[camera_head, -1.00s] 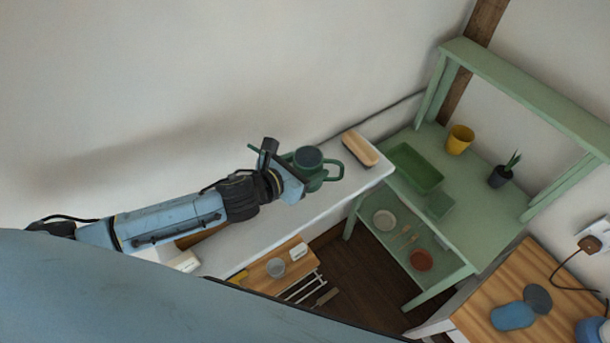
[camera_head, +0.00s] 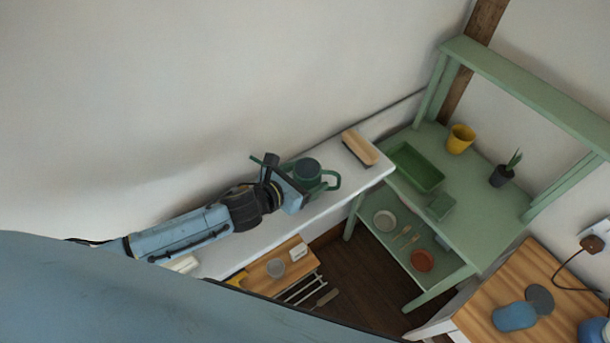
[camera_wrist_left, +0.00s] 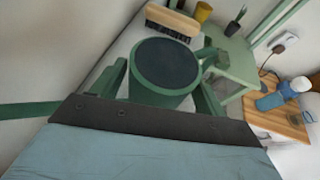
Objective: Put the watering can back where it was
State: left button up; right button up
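The green watering can (camera_head: 307,172), with a dark round top, is at my left gripper (camera_head: 290,182), over the white ledge along the wall. Its looped handle points right and its thin spout points left past the gripper. In the left wrist view the can (camera_wrist_left: 166,68) is upright between the two fingers of my left gripper (camera_wrist_left: 160,92), which is shut on its body. The gripper hides the near lower part of the can. I cannot tell whether its base touches the ledge. My right gripper is not in view.
A wooden brush (camera_head: 360,148) lies on the white ledge (camera_head: 345,190) right of the can. A green potting bench (camera_head: 480,215) holds a green tray (camera_head: 416,166), a yellow pot (camera_head: 460,139) and a potted plant (camera_head: 502,175). A wooden-topped table (camera_head: 470,310) stands at lower right.

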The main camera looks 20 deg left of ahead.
pick_arm(q)
jog(key=shift+o, duration=0.8)
jog(key=shift+r, duration=0.2)
jog(key=v, duration=1.2)
jog(key=shift+a+f, duration=0.1)
